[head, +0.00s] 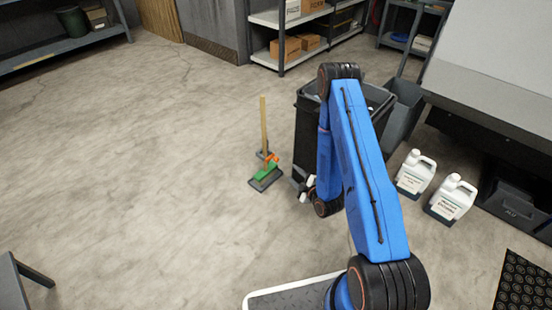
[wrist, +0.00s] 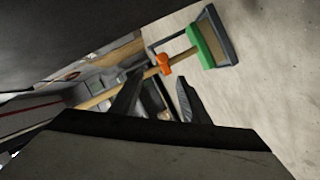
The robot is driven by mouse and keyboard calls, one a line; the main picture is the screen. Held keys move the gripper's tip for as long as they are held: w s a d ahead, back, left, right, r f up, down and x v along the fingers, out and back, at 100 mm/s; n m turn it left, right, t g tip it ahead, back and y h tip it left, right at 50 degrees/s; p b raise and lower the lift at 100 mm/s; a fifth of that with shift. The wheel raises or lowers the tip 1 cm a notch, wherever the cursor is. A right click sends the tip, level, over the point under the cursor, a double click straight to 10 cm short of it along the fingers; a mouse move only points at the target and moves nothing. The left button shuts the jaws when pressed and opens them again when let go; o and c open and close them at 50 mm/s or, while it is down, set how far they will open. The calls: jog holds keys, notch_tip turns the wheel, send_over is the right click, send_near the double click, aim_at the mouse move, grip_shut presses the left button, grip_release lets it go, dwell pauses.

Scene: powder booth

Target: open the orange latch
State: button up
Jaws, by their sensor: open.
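In the wrist view the orange latch (wrist: 165,64) lies just beyond the fingertips, beside a thin dark bar. My gripper (wrist: 158,78) is open, its two dark fingers apart with nothing visibly held between them. In the head view my gripper is mostly hidden by my blue arm, to the right of the pole. Exact fingertip distance to the latch is unclear.
A black bin (head: 306,125) stands close behind my arm. Two white jugs (head: 416,172) (head: 452,198) stand on the floor at right. Shelving (head: 283,60) with boxes is at the back. The floor (head: 130,160) left of the pole is clear.

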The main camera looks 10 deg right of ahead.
aim_at(277, 161)
jog(key=x, duration=1.7)
jog(key=shift+a+f, duration=0.15)
jog(key=shift+f, duration=0.3)
grip_shut()
